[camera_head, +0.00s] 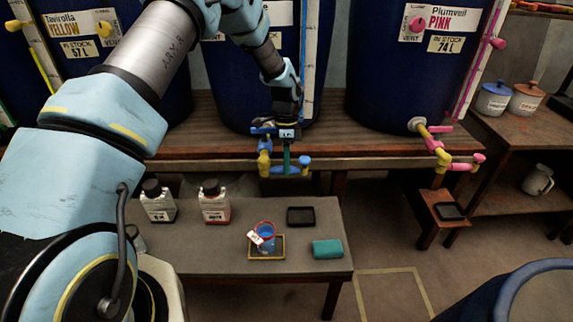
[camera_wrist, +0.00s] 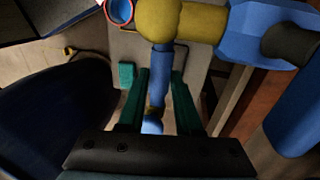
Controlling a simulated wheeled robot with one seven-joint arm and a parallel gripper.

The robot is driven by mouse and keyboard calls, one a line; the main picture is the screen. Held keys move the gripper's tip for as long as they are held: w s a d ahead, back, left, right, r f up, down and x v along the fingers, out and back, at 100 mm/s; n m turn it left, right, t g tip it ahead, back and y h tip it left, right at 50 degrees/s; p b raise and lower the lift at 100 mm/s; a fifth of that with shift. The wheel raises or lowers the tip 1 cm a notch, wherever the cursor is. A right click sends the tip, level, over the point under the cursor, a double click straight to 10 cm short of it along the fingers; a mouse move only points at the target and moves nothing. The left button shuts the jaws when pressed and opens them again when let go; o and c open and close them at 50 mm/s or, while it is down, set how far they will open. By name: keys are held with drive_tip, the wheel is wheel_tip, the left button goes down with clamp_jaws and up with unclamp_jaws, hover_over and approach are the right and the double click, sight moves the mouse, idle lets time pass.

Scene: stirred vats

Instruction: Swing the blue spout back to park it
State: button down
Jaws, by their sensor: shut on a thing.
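The blue spout (camera_head: 292,170) juts to the right from the yellow tap (camera_head: 264,160) low on the front of the middle blue vat (camera_head: 235,100). My gripper (camera_head: 287,160) reaches down onto the spout from above. In the wrist view the blue spout (camera_wrist: 158,85) runs from the yellow joint (camera_wrist: 158,20) down between the two green fingers of my gripper (camera_wrist: 158,90), which are shut on it. The spout's far part is hidden by my gripper body. A blue valve handle (camera_wrist: 262,32) shows at the upper right.
A low table (camera_head: 185,250) below holds a blue red-rimmed cup (camera_head: 267,240) on a yellow-edged mat, a black tray (camera_head: 300,215), a green sponge (camera_head: 327,249) and two bottles (camera_head: 214,202). The pink vat's tap (camera_head: 438,150) is to the right. A dark blue drum (camera_head: 485,300) stands front right.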

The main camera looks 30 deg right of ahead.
drive_tip(key=c, duration=0.6)
unclamp_jaws()
wheel_tip(320, 180, up, 11)
drive_tip(key=w+b, duration=0.2)
drive_tip(key=shift+d+f, duration=0.15)
drive_tip(key=shift+d, duration=0.3)
drive_tip(key=shift+a, duration=0.1)
drive_tip(key=a+r+n+t+p, duration=0.1)
drive_tip(key=a+r+n, duration=0.35)
drive_tip(key=a, duration=0.55)
drive_tip(key=a+r+n+t+p, duration=0.1)
drive_tip(key=a+r+n, duration=0.3)
drive_tip(key=a, duration=0.6)
drive_tip(key=s+a+n, duration=0.5)
drive_tip(key=a+n, duration=0.1)
drive_tip(key=a, duration=0.3)
drive_tip(key=s+a+r+n+t+h, duration=0.1)
drive_tip(key=s+a+n, duration=0.5)
drive_tip(key=a, duration=0.3)
drive_tip(key=shift+a+r+n+t+p, duration=0.2)
drive_tip(key=shift+n+t+p, duration=0.1)
drive_tip(key=shift+n, duration=0.35)
